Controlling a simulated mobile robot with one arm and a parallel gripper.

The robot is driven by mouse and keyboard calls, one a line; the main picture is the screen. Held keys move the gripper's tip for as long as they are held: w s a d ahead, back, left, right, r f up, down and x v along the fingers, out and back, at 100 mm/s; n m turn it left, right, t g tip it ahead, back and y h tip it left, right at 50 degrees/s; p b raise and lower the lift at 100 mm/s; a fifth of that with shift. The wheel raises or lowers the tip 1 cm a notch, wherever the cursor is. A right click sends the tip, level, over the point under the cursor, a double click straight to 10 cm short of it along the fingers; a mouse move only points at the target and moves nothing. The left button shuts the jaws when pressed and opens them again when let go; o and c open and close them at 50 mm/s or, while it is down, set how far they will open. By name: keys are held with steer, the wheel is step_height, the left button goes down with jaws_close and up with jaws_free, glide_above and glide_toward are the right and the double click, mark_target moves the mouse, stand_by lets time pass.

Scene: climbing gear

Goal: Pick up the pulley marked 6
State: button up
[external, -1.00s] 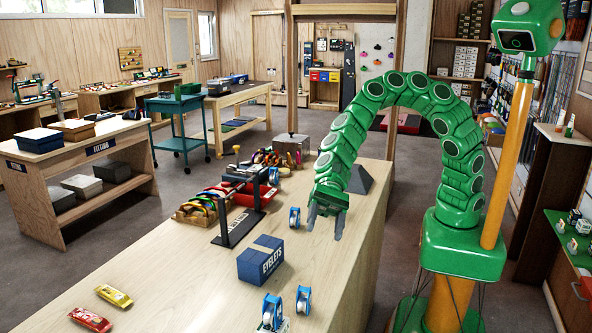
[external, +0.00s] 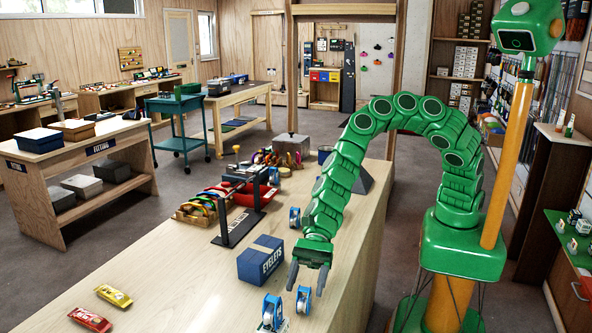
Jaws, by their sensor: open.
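Several blue-and-white pulleys stand on the wooden workbench (external: 180,285) in the external view. One pulley (external: 303,299) stands near the front edge, just below my gripper. Another pulley (external: 271,312) stands to its left, partly cut off by the bottom of the picture. A third pulley (external: 294,217) stands further back, behind the EYELETS box, and another (external: 274,176) is near the rack. No number is readable on any of them. My gripper (external: 306,283) is open and empty, fingers pointing down, above or just behind the front right pulley. The exact gap is unclear.
The blue EYELETS box (external: 260,262) stands left of my gripper. A dark metal stand (external: 238,229) and a rack of coloured gear (external: 202,208) are behind it. The bench between is clear.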

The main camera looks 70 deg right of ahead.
mark_target(302, 301)
steer(key=shift+x, duration=2.55)
steer(key=shift+s+r, duration=0.15)
steer(key=c, duration=1.1)
steer(key=shift+r, duration=0.1)
